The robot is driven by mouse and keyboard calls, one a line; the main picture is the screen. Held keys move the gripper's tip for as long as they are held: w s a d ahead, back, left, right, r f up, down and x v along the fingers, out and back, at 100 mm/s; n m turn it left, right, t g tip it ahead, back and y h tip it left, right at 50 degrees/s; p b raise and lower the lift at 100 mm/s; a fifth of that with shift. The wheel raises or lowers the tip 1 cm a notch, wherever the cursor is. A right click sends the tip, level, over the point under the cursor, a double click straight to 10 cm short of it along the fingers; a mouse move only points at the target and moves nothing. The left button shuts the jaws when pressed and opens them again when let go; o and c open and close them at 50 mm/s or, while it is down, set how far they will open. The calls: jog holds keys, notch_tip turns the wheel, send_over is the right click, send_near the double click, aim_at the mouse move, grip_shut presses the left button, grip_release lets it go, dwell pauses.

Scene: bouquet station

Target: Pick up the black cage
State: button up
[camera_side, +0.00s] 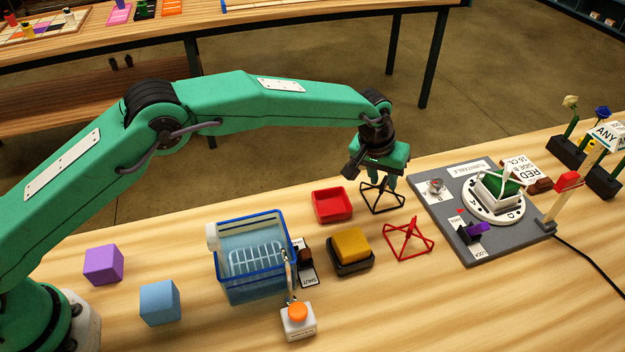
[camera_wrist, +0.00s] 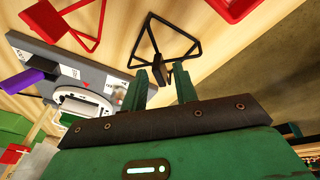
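The black cage (camera_side: 382,187) is a small pyramid of thin bars standing on the wooden table, right of the red tray. My gripper (camera_side: 378,181) is directly over it, pointing down, with its fingers around the level of the cage's top. In the wrist view the cage (camera_wrist: 157,61) shows as a dark triangle with a short knob at the peak. My gripper's two green fingers (camera_wrist: 160,76) are apart, and the knob appears between their tips. I see no finger pressing on it. The cage looks upright on the table.
A red cage (camera_side: 409,239) stands close in front, and a red tray (camera_side: 332,217) is to the left. A yellow block on a dark holder (camera_side: 351,267) and a blue basin (camera_side: 251,298) lie further left. A grey turntable board (camera_side: 430,211) is close on the right.

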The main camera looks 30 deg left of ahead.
aim_at(383, 183)
grip_shut()
jog(key=shift+r, duration=0.9)
jog(key=r, duration=0.2)
jog(key=shift+s+d+r, duration=0.15)
jog(key=shift+s+r, duration=0.05)
jog(key=shift+r, duration=0.1)
jog(key=s+d+r, duration=0.5)
jog(key=s+r, duration=0.1)
jog(key=s, duration=0.4)
jog(key=shift+r, duration=0.3)
jog(key=shift+a, duration=0.1)
